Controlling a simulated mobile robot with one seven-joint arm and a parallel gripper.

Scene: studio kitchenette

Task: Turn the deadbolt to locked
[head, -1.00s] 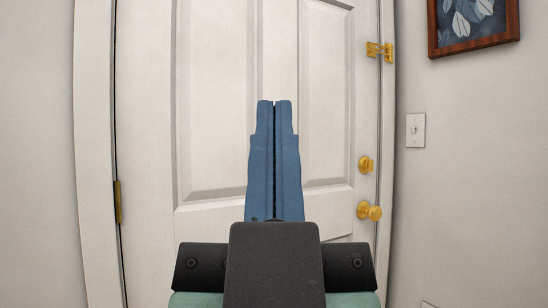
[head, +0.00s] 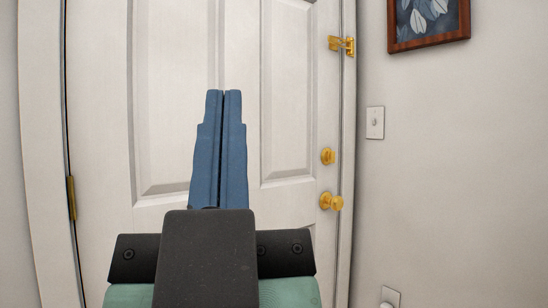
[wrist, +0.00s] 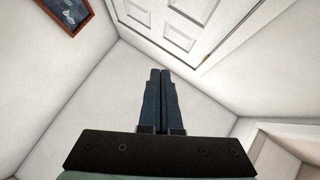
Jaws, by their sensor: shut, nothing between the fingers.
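A brass deadbolt (head: 328,156) sits on the white panelled door (head: 240,60), near its right edge and above a round brass knob (head: 332,202). The deadbolt's turn piece is too small to read its angle clearly. My gripper (head: 224,92) has blue fingers closed together with nothing between them. In the head view it stands in front of the door, left of the deadbolt and apart from it. In the wrist view my gripper (wrist: 160,72) points toward the wall, and the door (wrist: 178,25) shows at the top; the deadbolt cannot be made out there.
A brass swing latch (head: 342,45) is mounted high at the door's right edge. A light switch (head: 375,122) and a framed picture (head: 430,20) are on the wall to the right. A brass hinge (head: 71,198) is at the door's left side. The space before the deadbolt looks clear.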

